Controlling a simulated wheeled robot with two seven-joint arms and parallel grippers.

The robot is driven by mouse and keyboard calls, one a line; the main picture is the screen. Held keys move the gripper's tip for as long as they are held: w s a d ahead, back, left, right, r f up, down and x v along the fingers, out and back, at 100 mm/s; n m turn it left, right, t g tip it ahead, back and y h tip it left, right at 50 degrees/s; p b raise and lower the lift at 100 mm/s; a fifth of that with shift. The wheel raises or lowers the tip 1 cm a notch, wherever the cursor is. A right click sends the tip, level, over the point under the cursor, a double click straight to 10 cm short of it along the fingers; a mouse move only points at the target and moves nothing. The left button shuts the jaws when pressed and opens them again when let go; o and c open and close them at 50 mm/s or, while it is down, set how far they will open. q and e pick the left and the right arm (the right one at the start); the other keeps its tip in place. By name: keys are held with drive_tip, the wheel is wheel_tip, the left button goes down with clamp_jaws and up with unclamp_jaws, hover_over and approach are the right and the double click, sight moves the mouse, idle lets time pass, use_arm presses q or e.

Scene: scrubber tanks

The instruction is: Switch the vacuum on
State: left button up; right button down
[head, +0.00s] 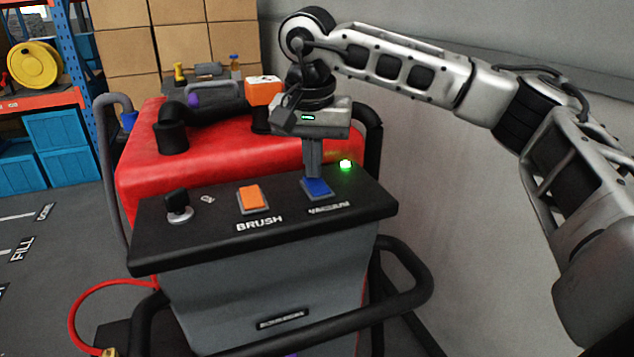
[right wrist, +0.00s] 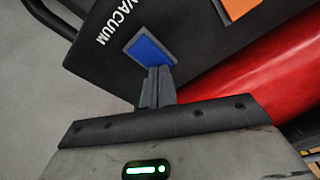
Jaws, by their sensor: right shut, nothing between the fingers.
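The vacuum switch is a blue rocker (head: 317,187) on the right part of the scrubber's black control panel (head: 170,249), with its label in front of it. A green lamp (head: 346,166) beside it is lit. My right gripper (head: 316,186) points down at the blue switch, its shut fingers at the switch's far edge. In the right wrist view the closed fingertips (right wrist: 158,68) touch or nearly touch the blue switch (right wrist: 150,50); I cannot tell which. The fingers hide part of the switch. My left gripper is not in view.
An orange brush switch (head: 252,198) and a black key knob (head: 178,204) sit to the left on the panel. The red tank (head: 230,158) lies behind. A black handle bar (head: 400,305) curves around the front right. A grey wall (head: 450,200) stands close on the right.

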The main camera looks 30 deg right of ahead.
drive_tip(key=shift+f, duration=0.25)
wheel_tip(320, 180, up, 2)
drive_tip(key=shift+r+p, duration=0.15)
drive_tip(key=shift+p, duration=0.75)
wheel_tip(320, 180, up, 2)
drive_tip(key=shift+r+p, duration=0.1)
drive_tip(key=shift+p, duration=0.75)
drive_tip(key=shift+r+p, duration=0.9)
drive_tip(key=shift+r, duration=0.05)
drive_tip(key=shift+r+p, duration=0.35)
drive_tip(key=shift+r, duration=0.05)
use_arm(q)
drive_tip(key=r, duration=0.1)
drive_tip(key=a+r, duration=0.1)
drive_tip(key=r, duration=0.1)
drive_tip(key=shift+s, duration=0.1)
use_arm(e)
drive_tip(key=shift+f, duration=0.1)
